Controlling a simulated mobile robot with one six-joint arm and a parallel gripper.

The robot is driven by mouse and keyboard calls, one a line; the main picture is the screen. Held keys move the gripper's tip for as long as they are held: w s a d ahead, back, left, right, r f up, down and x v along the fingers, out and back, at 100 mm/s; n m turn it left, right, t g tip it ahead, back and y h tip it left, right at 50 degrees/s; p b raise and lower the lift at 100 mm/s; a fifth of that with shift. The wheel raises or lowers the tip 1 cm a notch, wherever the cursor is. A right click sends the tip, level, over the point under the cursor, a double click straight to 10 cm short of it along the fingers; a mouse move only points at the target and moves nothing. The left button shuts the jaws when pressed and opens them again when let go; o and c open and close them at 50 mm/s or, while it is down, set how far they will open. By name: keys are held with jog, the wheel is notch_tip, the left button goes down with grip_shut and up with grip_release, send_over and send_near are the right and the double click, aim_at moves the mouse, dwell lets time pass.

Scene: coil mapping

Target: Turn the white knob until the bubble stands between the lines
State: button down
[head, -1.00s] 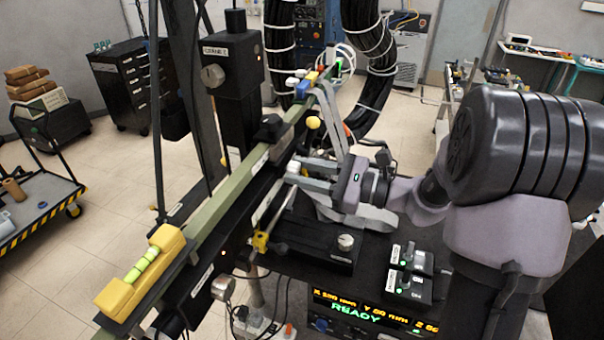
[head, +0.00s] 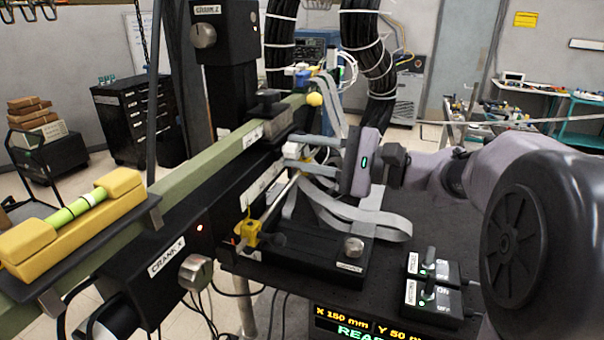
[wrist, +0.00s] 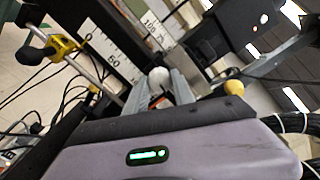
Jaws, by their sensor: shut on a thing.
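The white knob (head: 291,150) sits on the near side of the long beam, in the middle of the head view. It also shows in the wrist view (wrist: 158,77). My gripper (head: 300,151) is shut on it, one grey finger on each side; the fingers hide part of the knob. The yellow level (head: 30,240) lies on the green beam at the left, its yellow-green vial (head: 75,209) facing up. Dark lines show on the vial, but the bubble is too small to place between them.
A crank X knob (head: 196,272) and a crank Z knob (head: 203,36) stand near the beam. A yellow ball (head: 314,99) is close above my gripper. Grey ribbon cable (head: 370,228) loops below it. Two switch boxes (head: 432,285) sit at the lower right.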

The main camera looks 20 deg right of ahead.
jog(key=shift+f+n+b, duration=0.1)
jog(key=shift+n+b, duration=0.5)
jog(key=shift+b, duration=0.25)
jog(key=c, duration=1.1)
grip_release()
jog(key=shift+o, duration=0.2)
jog(key=v, duration=1.7)
jog(key=shift+s+d, duration=0.15)
